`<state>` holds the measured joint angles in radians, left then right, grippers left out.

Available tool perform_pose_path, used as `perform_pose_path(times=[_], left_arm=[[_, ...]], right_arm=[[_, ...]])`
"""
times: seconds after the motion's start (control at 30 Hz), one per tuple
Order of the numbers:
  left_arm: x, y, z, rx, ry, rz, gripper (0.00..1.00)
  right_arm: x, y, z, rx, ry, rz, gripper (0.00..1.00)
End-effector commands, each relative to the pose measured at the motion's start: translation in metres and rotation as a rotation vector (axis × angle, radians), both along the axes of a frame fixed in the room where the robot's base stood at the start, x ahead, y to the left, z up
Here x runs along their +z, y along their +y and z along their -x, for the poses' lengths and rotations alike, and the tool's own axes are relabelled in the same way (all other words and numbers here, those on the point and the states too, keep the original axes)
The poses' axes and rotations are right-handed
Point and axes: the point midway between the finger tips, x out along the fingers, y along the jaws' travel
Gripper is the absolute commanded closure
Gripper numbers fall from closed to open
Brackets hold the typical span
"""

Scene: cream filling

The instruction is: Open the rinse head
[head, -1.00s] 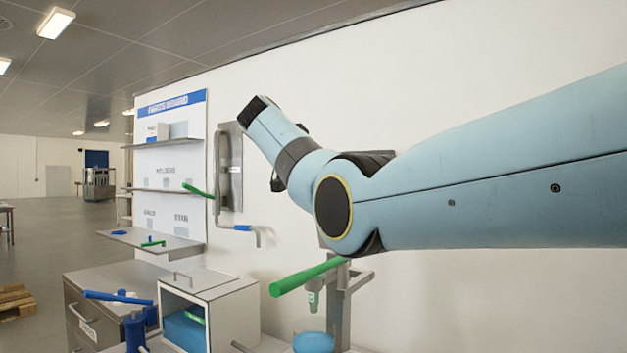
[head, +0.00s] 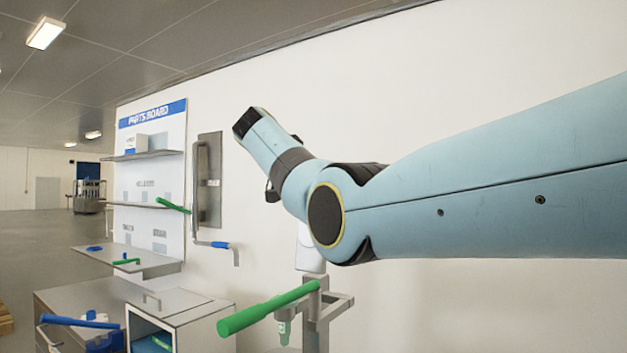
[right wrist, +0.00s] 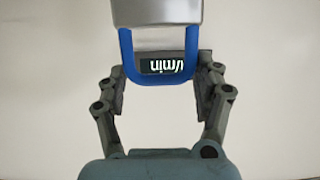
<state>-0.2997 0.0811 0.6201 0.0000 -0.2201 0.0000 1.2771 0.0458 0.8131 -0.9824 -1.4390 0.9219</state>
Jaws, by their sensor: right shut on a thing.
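A bent pipe with a blue sleeve (head: 220,244) hangs by a steel wall plate (head: 209,178). My left gripper is not in view.
A green-handled stand (head: 268,306) is below my arm. A steel box (head: 185,305) and a blue-handled tool (head: 78,321) are at the lower left. Shelves and a parts board (head: 152,115) are on the wall. The wall at right is bare.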

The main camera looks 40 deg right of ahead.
Motion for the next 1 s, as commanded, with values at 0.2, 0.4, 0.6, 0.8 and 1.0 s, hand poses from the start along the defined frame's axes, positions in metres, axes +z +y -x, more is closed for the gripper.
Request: perform_pose_path(times=[0.2,0.4,0.6,0.8,1.0], left_arm=[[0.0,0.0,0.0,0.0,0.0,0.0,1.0],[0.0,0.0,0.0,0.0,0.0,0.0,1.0],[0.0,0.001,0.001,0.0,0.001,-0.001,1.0],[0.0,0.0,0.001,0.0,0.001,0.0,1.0],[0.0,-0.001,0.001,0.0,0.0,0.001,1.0]], right_arm=[[0.002,-0.001,0.0,0.0,-0.004,0.004,0.3],[0.001,-0.001,0.0,0.0,-0.002,0.002,0.14],[0.001,0.001,0.0,0.001,-0.002,0.001,0.14],[0.011,0.021,0.007,0.003,-0.004,0.001,0.14],[0.028,0.06,0.023,0.004,-0.003,0.0,0.14]])
